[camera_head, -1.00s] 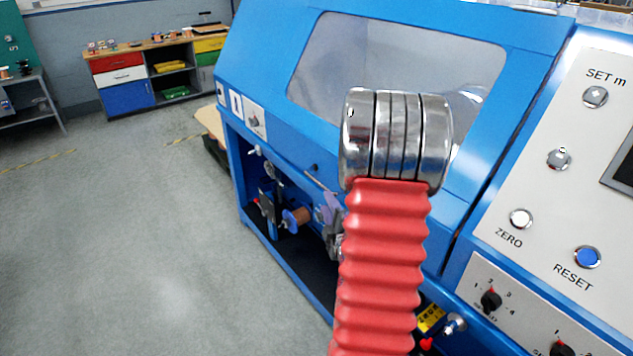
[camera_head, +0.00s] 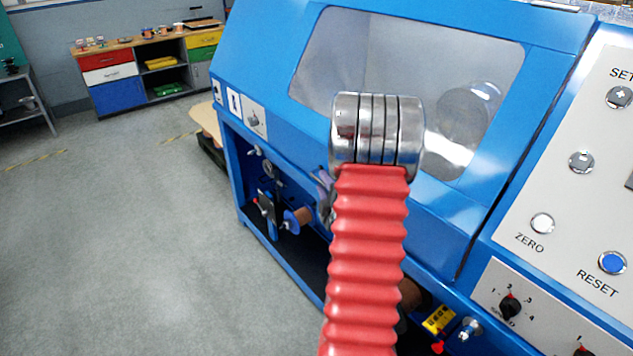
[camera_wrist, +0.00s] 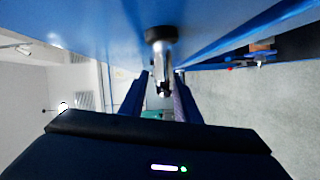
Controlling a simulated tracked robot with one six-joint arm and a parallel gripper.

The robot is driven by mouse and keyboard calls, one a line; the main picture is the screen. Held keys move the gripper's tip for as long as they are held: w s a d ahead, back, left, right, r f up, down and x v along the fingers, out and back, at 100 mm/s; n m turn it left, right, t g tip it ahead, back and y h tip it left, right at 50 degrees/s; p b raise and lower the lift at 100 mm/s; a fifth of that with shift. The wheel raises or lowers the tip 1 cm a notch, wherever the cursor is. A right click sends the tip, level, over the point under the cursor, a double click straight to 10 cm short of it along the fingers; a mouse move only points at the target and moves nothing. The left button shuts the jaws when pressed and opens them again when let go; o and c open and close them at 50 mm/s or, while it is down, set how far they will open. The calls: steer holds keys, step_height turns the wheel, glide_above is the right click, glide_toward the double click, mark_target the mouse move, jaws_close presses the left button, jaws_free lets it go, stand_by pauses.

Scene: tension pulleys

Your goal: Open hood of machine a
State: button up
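Machine a is the large blue machine; its blue hood (camera_head: 480,215) with a clear window is down in the head view. In the wrist view the blue hood surface (camera_wrist: 80,25) spans the top. A metal handle with a black collar (camera_wrist: 160,36) sticks out from it. My gripper (camera_wrist: 163,76) is open, with one dark finger on each side of the handle's end. Gaps show between fingers and handle, and I cannot tell any contact.
The control panel (camera_head: 560,215) with buttons and knobs stands at the right of the hood. Below the hood is an open bay with spools (camera_head: 299,217). A drawer cabinet (camera_head: 120,95) stands at the back left. The grey floor (camera_head: 120,240) at left is clear.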

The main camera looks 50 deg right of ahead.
steer(key=shift+w+d, duration=0.1)
steer(key=shift+w, duration=0.15)
steer(key=shift+c, duration=0.4)
jaws_close()
steer(key=shift+f, duration=0.1)
steer(key=shift+d, duration=0.1)
